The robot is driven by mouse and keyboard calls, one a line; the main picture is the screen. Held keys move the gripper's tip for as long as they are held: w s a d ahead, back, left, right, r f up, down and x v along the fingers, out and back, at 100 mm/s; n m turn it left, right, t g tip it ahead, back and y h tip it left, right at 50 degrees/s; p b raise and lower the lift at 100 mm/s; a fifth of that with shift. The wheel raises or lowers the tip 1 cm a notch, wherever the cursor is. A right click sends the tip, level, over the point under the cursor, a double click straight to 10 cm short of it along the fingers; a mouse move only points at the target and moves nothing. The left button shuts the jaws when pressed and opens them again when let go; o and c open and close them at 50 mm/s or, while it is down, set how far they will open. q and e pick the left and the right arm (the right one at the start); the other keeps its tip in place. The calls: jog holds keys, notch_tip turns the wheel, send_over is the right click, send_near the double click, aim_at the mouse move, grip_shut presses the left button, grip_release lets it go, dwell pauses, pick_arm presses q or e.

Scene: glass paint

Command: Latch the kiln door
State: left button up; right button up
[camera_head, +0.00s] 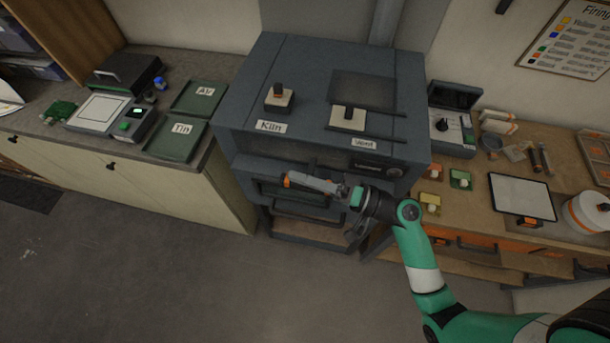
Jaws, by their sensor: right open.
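The kiln (300,80) is a large dark blue-grey box at the centre, with a label reading Kiln on its top. Its front door (290,192) faces me, and part of it is hidden behind my right arm. A pale grey bar with an orange end (315,183) lies across the door front; I cannot tell whether it is the door's handle or latch. My right gripper (350,212) is open at the right part of the door, by the bar's right end. I cannot tell whether it touches the bar. My left gripper is out of view.
A lever block (278,97) and a second one by the Vent label (348,117) stand on the kiln top. A left counter holds green trays (174,141). A right workbench holds a tablet (522,196) and a white pot (590,212). The floor in front is clear.

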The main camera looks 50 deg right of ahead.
aim_at(311, 190)
jog(key=s+d+f+m+h, duration=0.3)
jog(key=s+f+m, duration=0.1)
jog(key=s+f, duration=0.15)
jog(key=s+d+f+m+h, duration=0.3)
jog(key=s+f+m, duration=0.15)
jog(key=f, duration=0.25)
jog(key=w+b, duration=0.1)
jog(key=w, duration=0.2)
jog(key=w+a+b, duration=0.1)
jog(key=w+b, duration=0.1)
jog(key=w, duration=0.2)
jog(key=w+b, duration=0.2)
jog(key=w, duration=0.2)
jog(key=shift+a+r, duration=0.3)
jog(key=shift+r, duration=0.1)
jog(key=shift+w+f, duration=0.1)
jog(key=shift+w, duration=0.6)
grip_shut()
